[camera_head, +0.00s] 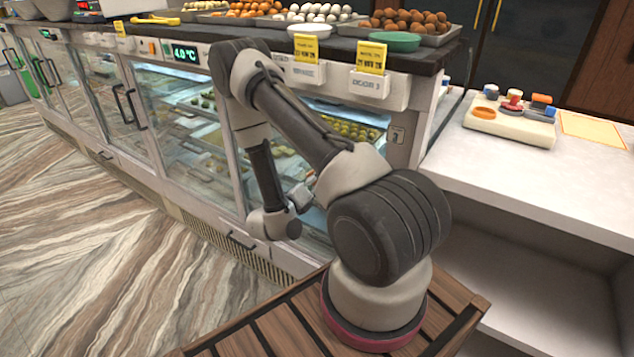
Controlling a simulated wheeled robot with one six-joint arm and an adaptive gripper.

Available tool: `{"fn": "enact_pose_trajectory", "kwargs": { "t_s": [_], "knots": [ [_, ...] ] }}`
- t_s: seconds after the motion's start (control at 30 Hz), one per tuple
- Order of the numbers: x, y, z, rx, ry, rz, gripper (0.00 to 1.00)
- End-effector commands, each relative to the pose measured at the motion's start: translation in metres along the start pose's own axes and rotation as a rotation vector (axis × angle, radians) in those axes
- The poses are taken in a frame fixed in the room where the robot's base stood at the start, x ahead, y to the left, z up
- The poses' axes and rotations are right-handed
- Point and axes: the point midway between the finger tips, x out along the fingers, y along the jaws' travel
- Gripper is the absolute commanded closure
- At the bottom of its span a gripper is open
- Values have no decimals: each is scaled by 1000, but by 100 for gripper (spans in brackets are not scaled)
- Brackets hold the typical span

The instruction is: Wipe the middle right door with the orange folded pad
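The glass-doored display counter (108,161) runs from the far left to the middle. One glass door (190,165) is left of my arm; another glass panel (345,112) is partly hidden behind it. I cannot tell for certain which is the middle right door. My gripper (303,197) is low in front of the glass, mostly hidden by my wrist; its fingers and anything in them cannot be made out. A small orange piece (541,99) lies on the pale tray at the right; I cannot tell whether it is the folded pad.
The pale tray (510,126) holds several coloured pieces on the white side counter (490,175), beside an orange-outlined sheet (592,128). Sweets trays, a green bowl (395,42) and yellow price cards (371,56) line the counter top. Dark door handles (130,108) stick out. The striped floor (90,240) is clear.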

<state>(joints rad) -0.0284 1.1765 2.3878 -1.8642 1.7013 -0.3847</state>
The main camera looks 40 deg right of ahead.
Motion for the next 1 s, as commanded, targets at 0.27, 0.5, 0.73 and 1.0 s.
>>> {"fn": "enact_pose_trajectory", "kwargs": {
  "t_s": [0.27, 0.5, 0.73, 1.0],
  "knots": [
    [2, 18, 20, 6, -3, -1, 73],
    [2, 25, 26, 7, -2, -2, 73],
    [1, 40, 42, 6, -3, -2, 73],
    [0, 48, 50, 4, -1, -1, 73]
  ]
}}
